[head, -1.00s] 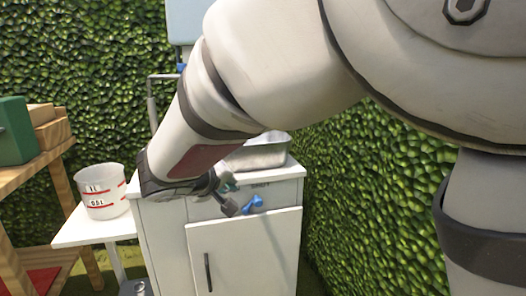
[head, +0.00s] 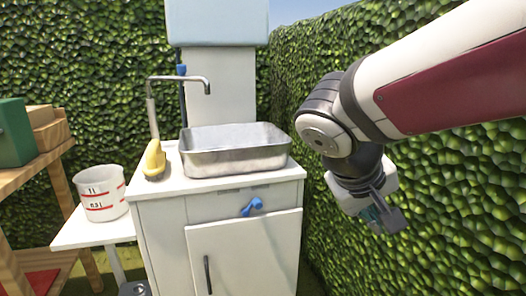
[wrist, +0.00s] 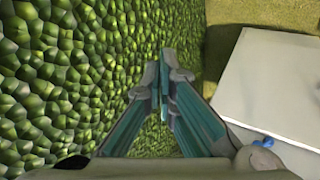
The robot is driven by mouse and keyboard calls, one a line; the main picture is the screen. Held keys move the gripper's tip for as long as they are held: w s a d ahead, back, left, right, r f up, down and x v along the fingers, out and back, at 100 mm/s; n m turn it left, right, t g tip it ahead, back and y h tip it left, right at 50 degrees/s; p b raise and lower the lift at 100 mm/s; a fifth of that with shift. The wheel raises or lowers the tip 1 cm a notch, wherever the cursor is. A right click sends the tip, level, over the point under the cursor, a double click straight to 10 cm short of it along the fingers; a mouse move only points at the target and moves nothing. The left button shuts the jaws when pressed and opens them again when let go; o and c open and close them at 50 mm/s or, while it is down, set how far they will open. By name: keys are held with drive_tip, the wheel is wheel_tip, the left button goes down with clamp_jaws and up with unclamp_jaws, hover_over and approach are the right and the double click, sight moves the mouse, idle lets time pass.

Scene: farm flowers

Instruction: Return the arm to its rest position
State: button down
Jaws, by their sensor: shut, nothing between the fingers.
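My arm reaches in from the upper right of the head view, bent down at the wrist. My gripper (head: 384,218) hangs in the air in front of the right hedge, to the right of the white cabinet. In the wrist view my gripper (wrist: 163,95) points down beside the hedge, its two teal-lined fingers closed together at the tips with nothing between them. The white cabinet (wrist: 275,85) shows at the right of that view, apart from the fingers.
The white cabinet (head: 165,225) carries a metal basin (head: 235,160), a faucet (head: 152,115) and a yellow object (head: 153,160). A blue knob (head: 252,207) is on its front. A measuring bucket (head: 100,193) stands on a side shelf. The hedge (head: 440,225) lies close behind my gripper.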

drive_tip(key=s+f+m+g+y, duration=0.1)
drive_tip(key=s+f+g+y, duration=0.15)
drive_tip(key=s, duration=0.95)
drive_tip(key=s+f+m+g+y, duration=0.1)
drive_tip(key=s+f+g+y, duration=0.15)
drive_tip(key=s, duration=1.05)
wheel_tip(320, 180, up, 40)
drive_tip(key=t+p, duration=0.4)
drive_tip(key=p, duration=3.4)
drive_tip(key=shift+d+f+t+y, duration=0.25)
drive_tip(key=shift+d+t+y, duration=0.05)
drive_tip(key=shift+y, duration=0.1)
